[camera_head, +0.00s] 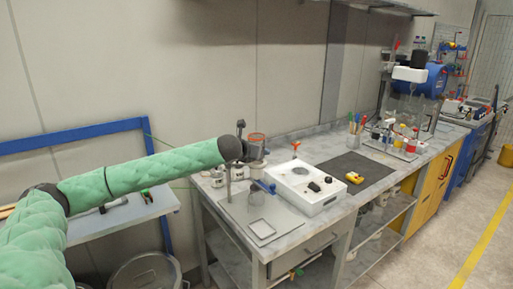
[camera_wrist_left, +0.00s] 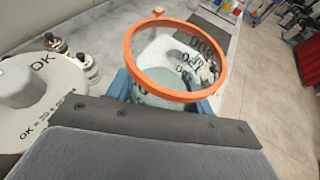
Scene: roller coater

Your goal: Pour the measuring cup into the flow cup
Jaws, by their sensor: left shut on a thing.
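The measuring cup is clear with an orange rim (camera_head: 257,137). It looks upright in the head view and also shows in the left wrist view (camera_wrist_left: 132,62), with a pale grey-green content low inside. My left gripper (camera_head: 241,148) is shut on it, above the near left end of the bench; its fingers are hardly visible. Below the cup, a thin metal post (camera_head: 228,184) stands on a grey plate, with a small grey vessel and a blue part beside it. I cannot tell which part is the flow cup. My right gripper is out of view.
A white box with dark knobs (camera_head: 322,206) stands right of the plate, then a dark mat (camera_head: 372,171) with a yellow device. A round white piece marked "OK" (camera_wrist_left: 30,110) is close at the left of the wrist view. Small jars (camera_wrist_left: 88,62) stand behind it.

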